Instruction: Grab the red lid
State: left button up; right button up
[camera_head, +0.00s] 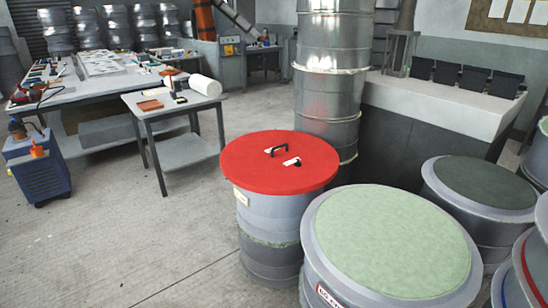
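The red lid (252,170) is a flat round disc with a small black handle (279,147) and a small black-and-white item (293,161) on its top. It lies level on a grey cylindrical drum (268,225) in the middle of the head view. Neither of my grippers shows in this view.
A drum with a pale green top (392,240) stands close on the lid's right, and a dark-topped drum (485,182) is behind it. A tall metal column (330,90) rises just behind the lid. A small table (150,112) stands back left. Open floor lies left.

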aim_at(262, 163)
jog(key=z, duration=0.5)
jog(key=i+j+z, duration=0.15)
jog(key=j+z, duration=0.3)
jog(key=i+j+z, duration=0.1)
jog(key=j+z, duration=0.3)
jog(key=i+j+z, duration=0.1)
jog(key=j+z, duration=0.25)
jog(key=j, duration=0.45)
jog(key=j+z, duration=0.1)
jog(key=j, duration=1.55)
